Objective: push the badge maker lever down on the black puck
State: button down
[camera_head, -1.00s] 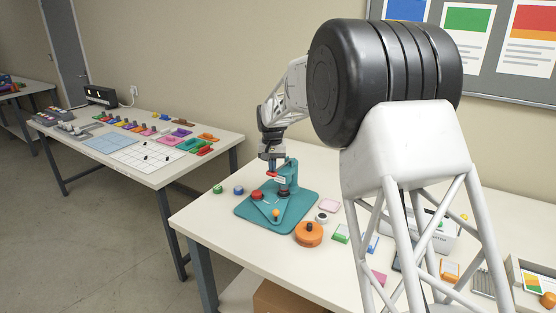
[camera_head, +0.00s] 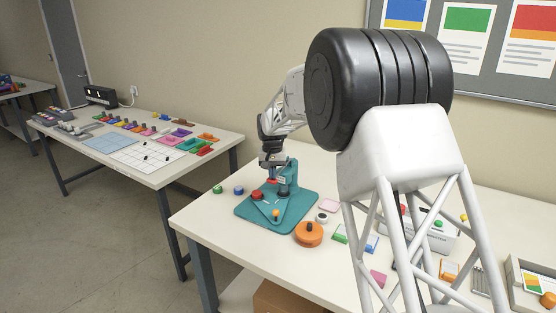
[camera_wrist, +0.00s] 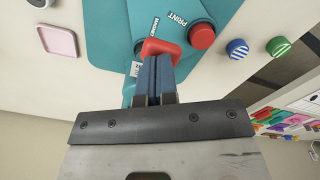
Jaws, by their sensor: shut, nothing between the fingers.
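The badge maker (camera_head: 297,207) is a teal base with an upright post at its back, on the near white table. Its red lever end (camera_head: 272,181) sits low in front of the post. My gripper (camera_head: 271,174) is shut with nothing between its fingers, right above the lever. In the wrist view the blue fingertips (camera_wrist: 158,60) meet the red lever end (camera_wrist: 163,46); they appear to touch it. A dark round edge beside the lever in the wrist view may be the black puck, but it is mostly hidden. A red puck (camera_head: 257,195) sits on the base, left of the lever.
Green (camera_head: 217,188) and blue (camera_head: 239,190) small pieces lie left of the base. An orange round piece (camera_head: 309,234) and a pink tray (camera_head: 329,205) lie to its right. My arm blocks the right part of the table.

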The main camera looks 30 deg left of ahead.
notch_tip(320, 180, up, 11)
dwell(2.2)
dwell(0.5)
